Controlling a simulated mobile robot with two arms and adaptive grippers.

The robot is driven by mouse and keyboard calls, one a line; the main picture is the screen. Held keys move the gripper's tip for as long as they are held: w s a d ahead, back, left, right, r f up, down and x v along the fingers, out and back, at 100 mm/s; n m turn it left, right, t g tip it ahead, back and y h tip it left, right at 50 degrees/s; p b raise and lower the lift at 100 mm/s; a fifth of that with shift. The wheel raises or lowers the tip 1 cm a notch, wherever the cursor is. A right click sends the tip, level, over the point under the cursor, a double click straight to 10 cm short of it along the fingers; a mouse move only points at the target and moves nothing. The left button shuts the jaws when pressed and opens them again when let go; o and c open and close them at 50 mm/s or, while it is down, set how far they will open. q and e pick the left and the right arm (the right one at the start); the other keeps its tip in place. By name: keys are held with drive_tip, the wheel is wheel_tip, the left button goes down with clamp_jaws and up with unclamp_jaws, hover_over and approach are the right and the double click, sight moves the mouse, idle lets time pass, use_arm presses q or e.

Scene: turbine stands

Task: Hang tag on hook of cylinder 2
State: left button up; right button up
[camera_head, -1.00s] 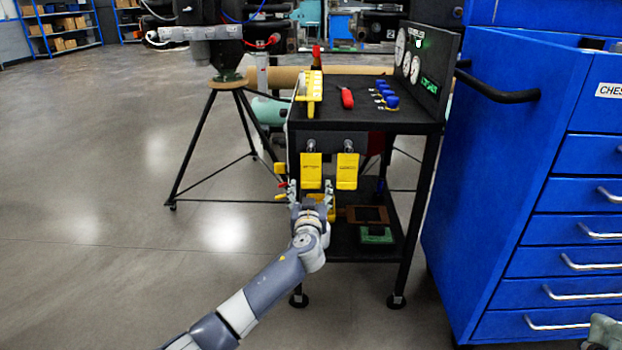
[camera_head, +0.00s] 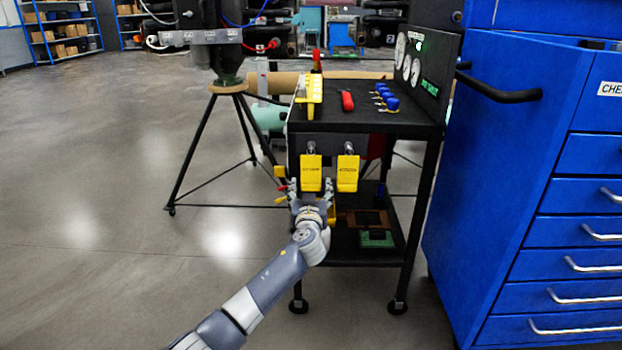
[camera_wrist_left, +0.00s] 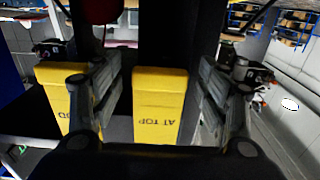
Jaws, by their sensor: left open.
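Two yellow tags hang side by side on the front of a black cart: the left tag (camera_head: 311,174) and the right tag (camera_head: 347,174). My left gripper (camera_head: 311,186) is open at the lower part of the left tag. In the left wrist view, one yellow tag (camera_wrist_left: 160,103) with dark lettering stands between the spread fingers, with gaps on both sides. The other tag (camera_wrist_left: 66,95) is outside the fingers, partly hidden by the left one. I cannot make out the hook of cylinder 2. My right gripper is out of view.
The cart's top (camera_head: 362,118) holds a red-handled tool (camera_head: 347,101), blue knobs and a yellow piece. Its lower shelf carries a green block (camera_head: 377,238). A blue drawer cabinet (camera_head: 480,190) stands close on the right. A black tripod (camera_head: 190,150) stands behind left. Floor at left is clear.

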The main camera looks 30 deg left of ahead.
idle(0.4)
use_arm(q)
drive_tip(key=shift+f+b, duration=0.1)
drive_tip(key=shift+b, duration=0.35)
drive_tip(key=c, duration=1.6)
drive_tip(key=shift+p+v, duration=0.3)
drive_tip(key=shift+v, duration=1.3)
